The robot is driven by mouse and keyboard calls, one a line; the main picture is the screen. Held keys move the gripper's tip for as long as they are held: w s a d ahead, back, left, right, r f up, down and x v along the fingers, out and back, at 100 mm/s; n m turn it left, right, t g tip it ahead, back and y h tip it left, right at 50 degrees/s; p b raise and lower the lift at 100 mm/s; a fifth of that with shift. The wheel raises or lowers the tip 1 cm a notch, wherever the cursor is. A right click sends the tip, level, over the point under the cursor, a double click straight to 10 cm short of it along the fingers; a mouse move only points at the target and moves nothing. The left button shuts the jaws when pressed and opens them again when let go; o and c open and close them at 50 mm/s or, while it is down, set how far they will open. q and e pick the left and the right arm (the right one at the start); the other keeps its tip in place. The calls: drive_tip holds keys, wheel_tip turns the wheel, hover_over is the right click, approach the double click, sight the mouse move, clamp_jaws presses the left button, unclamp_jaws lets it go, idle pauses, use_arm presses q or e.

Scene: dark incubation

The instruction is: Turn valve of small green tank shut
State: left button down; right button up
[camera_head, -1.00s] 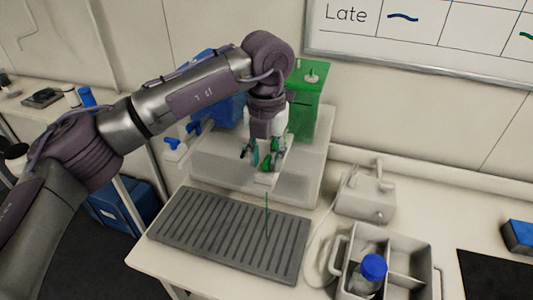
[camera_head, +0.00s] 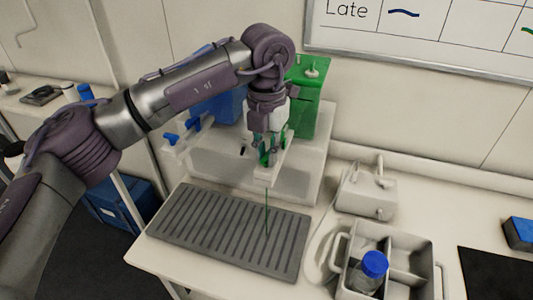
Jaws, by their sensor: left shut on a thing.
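The small green tank (camera_head: 303,106) stands on a pale raised stand (camera_head: 218,160) at the back of the bench. My left gripper (camera_head: 265,157) is in front of the tank, pointing down, with its fingers shut on the green valve handle (camera_head: 264,159). The fingers mostly hide the handle, so its exact angle is hard to tell. The white spout (camera_head: 266,176) sticks out below, and a thin green stream or line (camera_head: 267,210) runs from it down to the ribbed grey tray (camera_head: 225,232). My right gripper is not in view.
A blue tank (camera_head: 222,105) with a blue valve (camera_head: 172,139) stands left of the green one, partly behind my arm. A white device (camera_head: 367,190) and a grey caddy (camera_head: 412,247) with a blue-capped bottle (camera_head: 371,272) stand at right. A dark mat (camera_head: 497,275) lies far right.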

use_arm(q)
drive_tip(key=m+b, duration=0.2)
drive_tip(key=m, duration=0.2)
drive_tip(key=m+b, duration=0.1)
drive_tip(key=m, duration=0.3)
drive_tip(key=shift+m, duration=0.4)
drive_tip(key=m, duration=0.3)
drive_tip(key=shift+m+b, duration=0.3)
drive_tip(key=shift+b, duration=0.05)
drive_tip(key=m, duration=0.4)
drive_tip(key=shift+r+m, duration=0.1)
drive_tip(key=shift+m, duration=0.2)
drive_tip(key=c, duration=1.2)
unclamp_jaws()
drive_tip(key=shift+o, duration=0.2)
